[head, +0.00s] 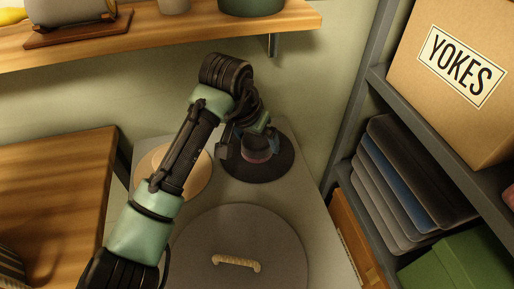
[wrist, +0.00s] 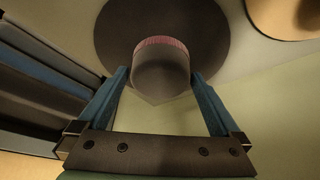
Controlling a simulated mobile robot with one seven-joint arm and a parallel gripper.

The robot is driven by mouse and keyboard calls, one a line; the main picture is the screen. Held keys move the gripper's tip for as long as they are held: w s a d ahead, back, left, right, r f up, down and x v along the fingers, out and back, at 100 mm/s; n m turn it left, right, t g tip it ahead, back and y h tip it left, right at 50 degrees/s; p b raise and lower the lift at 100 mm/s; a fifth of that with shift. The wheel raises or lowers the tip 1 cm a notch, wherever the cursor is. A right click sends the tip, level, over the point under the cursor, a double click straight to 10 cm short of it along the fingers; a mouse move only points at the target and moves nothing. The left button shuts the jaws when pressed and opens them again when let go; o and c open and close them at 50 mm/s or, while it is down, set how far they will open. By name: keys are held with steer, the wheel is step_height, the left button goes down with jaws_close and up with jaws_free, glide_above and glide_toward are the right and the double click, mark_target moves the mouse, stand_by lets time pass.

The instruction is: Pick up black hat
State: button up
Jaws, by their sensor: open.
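The black hat (head: 277,167) has a wide round brim and lies on the grey surface beside the wall, with a reddish band around its crown. In the wrist view its dark brim (wrist: 212,28) is at the top and its rounded crown (wrist: 161,70) is in the middle. My gripper (wrist: 160,77) is open, with its blue fingers on either side of the crown. I cannot tell whether the fingers touch it. In the head view my gripper is over the hat, and my arm hides part of it.
A tan hat (head: 198,172) lies just left of the black hat, partly behind my arm. A large grey round lid (head: 240,235) with a rope handle is in front. A shelf unit (head: 375,85) with a YOKES box (head: 455,110) stands right. A wooden shelf (head: 180,28) is above.

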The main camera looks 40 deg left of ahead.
steer(key=shift+w+f, duration=0.2)
steer(key=shift+f, duration=0.25)
steer(key=shift+c, duration=0.2)
steer(key=c, duration=1.1)
steer(key=shift+o, duration=0.2)
steer(key=shift+r, duration=0.15)
